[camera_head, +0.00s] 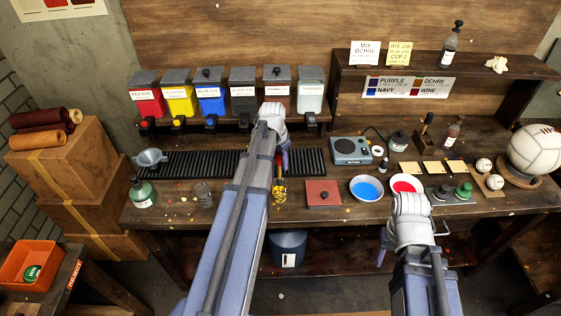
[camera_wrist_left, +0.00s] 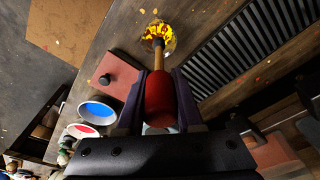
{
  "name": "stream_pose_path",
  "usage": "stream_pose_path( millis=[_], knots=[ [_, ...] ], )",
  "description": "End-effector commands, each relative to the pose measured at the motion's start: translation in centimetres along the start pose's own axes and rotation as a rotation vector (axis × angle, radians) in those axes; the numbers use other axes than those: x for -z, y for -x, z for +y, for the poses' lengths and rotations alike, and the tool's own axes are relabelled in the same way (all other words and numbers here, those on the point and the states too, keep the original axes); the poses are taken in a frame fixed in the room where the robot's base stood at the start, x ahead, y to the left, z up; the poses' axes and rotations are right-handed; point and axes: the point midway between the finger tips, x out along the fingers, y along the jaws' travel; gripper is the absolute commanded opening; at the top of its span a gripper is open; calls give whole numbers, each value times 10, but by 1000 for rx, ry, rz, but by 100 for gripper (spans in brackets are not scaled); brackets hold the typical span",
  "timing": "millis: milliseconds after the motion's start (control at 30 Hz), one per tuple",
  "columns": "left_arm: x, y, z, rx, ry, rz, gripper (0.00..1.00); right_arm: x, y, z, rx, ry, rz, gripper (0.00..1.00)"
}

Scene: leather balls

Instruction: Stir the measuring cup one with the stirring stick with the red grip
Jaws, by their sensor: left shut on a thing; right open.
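My left gripper (camera_head: 283,162) is shut on the red grip (camera_wrist_left: 160,97) of the stirring stick and points down over the table. In the left wrist view the stick's wooden shaft (camera_wrist_left: 158,55) runs from the grip to a clear cup (camera_wrist_left: 169,41) with yellow in it. The shaft's tip is over or inside this cup; I cannot tell how deep. In the head view the yellow cup (camera_head: 280,197) is below the left gripper. Another clear cup (camera_head: 204,195) stands further left. No number is readable on either cup. My right gripper (camera_head: 384,254) is open and empty, in front of the table edge.
A red square block (camera_head: 323,194), a bowl of blue (camera_head: 366,190) and a bowl of red (camera_head: 405,187) are right of the yellow cup. A black slatted rack (camera_head: 185,164) lies behind. Dye bins (camera_head: 211,95) stand at the back; a white ball (camera_head: 538,150) is far right.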

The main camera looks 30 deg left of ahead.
Motion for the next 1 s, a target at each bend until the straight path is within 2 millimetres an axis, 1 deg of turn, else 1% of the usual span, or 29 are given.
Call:
stream_pose_path(
  millis=[33,700,900,1000],
  knots=[
    [-1,-8,0,0,0,0,0,0,-8,-1,0,1,0,50],
    [-9,-58,0,0,0,0,0,3,-59,-6,-1,4,0,50],
    [-11,-71,0,0,0,0,0,4,-71,-7,-1,3,0,50],
    [-11,-73,0,0,0,0,0,4,-74,-7,-1,3,0,50]
  ],
)
